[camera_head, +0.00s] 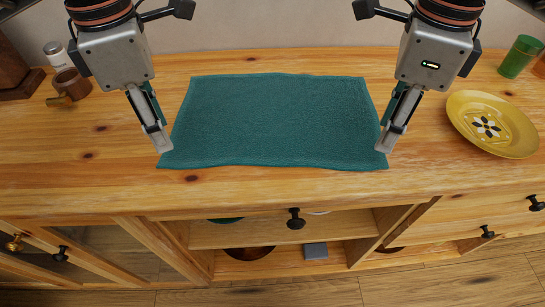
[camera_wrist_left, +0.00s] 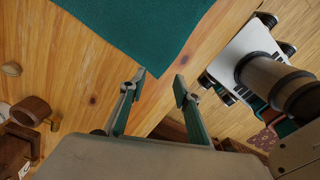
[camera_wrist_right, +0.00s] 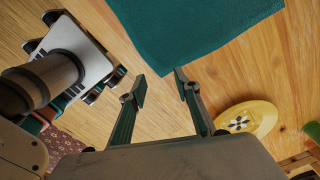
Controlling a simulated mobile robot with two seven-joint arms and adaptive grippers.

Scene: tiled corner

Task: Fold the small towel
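A teal towel (camera_head: 275,120) lies flat and spread out on the wooden counter, with its near edge close to the counter's front. My left gripper (camera_head: 163,147) is above or at the towel's near left corner. In the left wrist view its fingers (camera_wrist_left: 158,82) are apart with nothing between them, and the towel corner (camera_wrist_left: 150,35) is just beyond them. My right gripper (camera_head: 384,147) is at the near right corner. In the right wrist view its fingers (camera_wrist_right: 160,82) are apart and empty, with the towel (camera_wrist_right: 195,30) just beyond.
A yellow patterned plate (camera_head: 493,124) lies to the right, with a green cup (camera_head: 519,57) behind it. A brown mug (camera_head: 71,83) and a white-lidded jar (camera_head: 56,54) stand at the left. The wooden counter (camera_head: 270,183) is bare in front of the towel.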

